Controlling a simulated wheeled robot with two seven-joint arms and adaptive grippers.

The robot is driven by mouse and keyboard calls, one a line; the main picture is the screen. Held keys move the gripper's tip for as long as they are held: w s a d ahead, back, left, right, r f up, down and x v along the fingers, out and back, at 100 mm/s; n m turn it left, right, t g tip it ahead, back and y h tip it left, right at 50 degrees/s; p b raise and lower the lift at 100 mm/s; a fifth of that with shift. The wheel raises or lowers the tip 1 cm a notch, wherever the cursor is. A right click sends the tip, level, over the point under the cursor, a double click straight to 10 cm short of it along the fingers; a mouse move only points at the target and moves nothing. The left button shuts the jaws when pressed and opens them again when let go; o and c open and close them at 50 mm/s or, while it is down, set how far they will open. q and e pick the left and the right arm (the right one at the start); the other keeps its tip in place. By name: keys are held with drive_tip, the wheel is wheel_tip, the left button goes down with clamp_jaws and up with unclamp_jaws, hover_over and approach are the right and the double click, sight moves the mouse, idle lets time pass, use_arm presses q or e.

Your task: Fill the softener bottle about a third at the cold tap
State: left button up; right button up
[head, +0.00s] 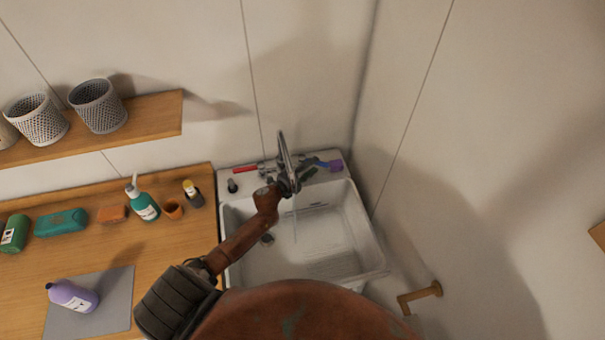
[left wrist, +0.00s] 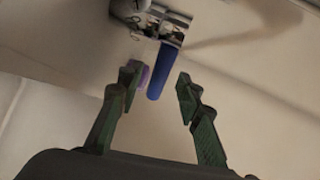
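The steel tap (head: 283,155) stands at the back of the white sink, and a thin stream of water falls from its spout into the basin. Its blue cold lever (head: 322,163) is on the right and also shows in the left wrist view (left wrist: 163,72). My left gripper (head: 307,174) is by the tap; in the left wrist view it is open (left wrist: 156,92), with the lever's end appearing between or just beyond the fingertips. I cannot tell whether they touch. The purple softener bottle (head: 72,295) is on a grey mat (head: 110,292), away from the sink. My right gripper is not in view.
The sink basin (head: 345,225) is empty apart from the water. A red lever (head: 245,170) is left of the tap, a purple item (head: 335,166) right of it.

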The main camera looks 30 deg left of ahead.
use_arm(q)
drive_tip(key=v, duration=0.8)
drive_tip(key=shift+s, duration=0.35)
drive_tip(key=shift+a+r, duration=0.1)
